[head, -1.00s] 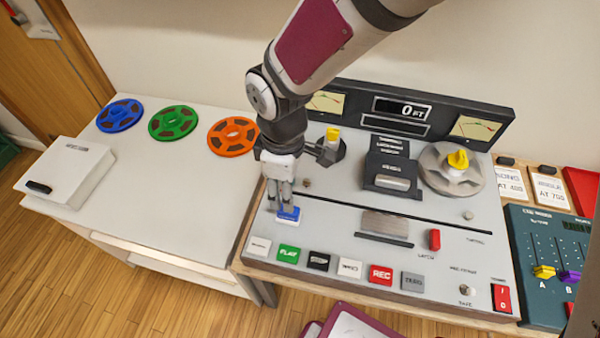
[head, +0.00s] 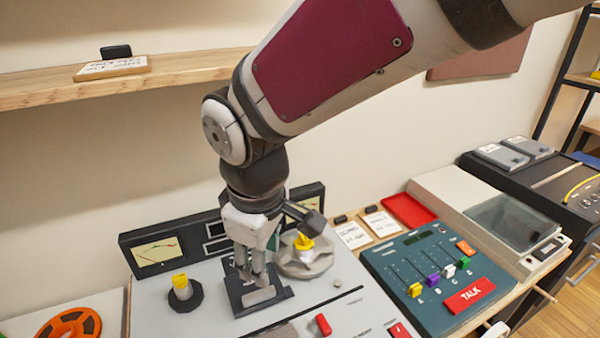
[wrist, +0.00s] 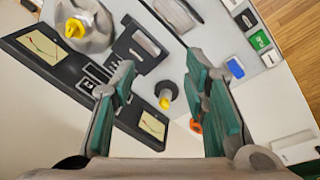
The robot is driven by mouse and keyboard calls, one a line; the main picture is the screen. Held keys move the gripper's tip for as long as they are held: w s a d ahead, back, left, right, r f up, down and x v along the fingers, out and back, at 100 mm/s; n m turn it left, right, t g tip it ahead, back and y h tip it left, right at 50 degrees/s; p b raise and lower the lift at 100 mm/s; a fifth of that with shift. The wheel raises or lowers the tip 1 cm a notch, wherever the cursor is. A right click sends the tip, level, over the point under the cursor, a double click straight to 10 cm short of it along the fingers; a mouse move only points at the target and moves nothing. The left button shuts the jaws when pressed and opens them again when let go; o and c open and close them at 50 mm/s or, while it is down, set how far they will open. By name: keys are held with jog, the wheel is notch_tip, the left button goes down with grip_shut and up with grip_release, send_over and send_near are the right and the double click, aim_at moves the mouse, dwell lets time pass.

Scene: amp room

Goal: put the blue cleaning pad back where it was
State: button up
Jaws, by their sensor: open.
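The blue cleaning pad (wrist: 235,67) shows in the wrist view on the grey tape machine's deck, near the green PLAY button (wrist: 259,41). It lies apart from my gripper, beyond the right finger's tip. The current head view does not show the pad. My gripper (head: 256,278) is over the dark central block (head: 240,298) of the tape machine (head: 205,325) in the head view. In the wrist view my gripper (wrist: 160,72) has its two teal fingers spread wide with nothing between them. Whether the fingertips touch the block is unclear.
A yellow-capped spindle (head: 181,288) stands left of the gripper, and a hub with a yellow knob (head: 304,244) stands close on its right. Behind is the meter panel (head: 156,254). A teal mixer (head: 425,265) is to the right. A wooden shelf (head: 190,72) is above left.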

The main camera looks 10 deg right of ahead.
jog(key=s+d+r+m+t, duration=0.1)
jog(key=s+d+r+m, duration=0.1)
jog(key=d, duration=0.4)
jog(key=s+d+r+m+t, duration=0.1)
jog(key=s+d+r+m, duration=0.2)
jog(key=d+m, duration=0.3)
jog(key=s+d+r+m, duration=0.2)
jog(key=s+d+m, duration=0.2)
jog(key=d, duration=0.4)
jog(key=shift+s+r+t, duration=0.15)
jog(key=shift+s+t, duration=0.25)
jog(key=shift+s, duration=0.15)
jog(key=shift+w, duration=0.1)
jog(key=shift+c, duration=0.5)
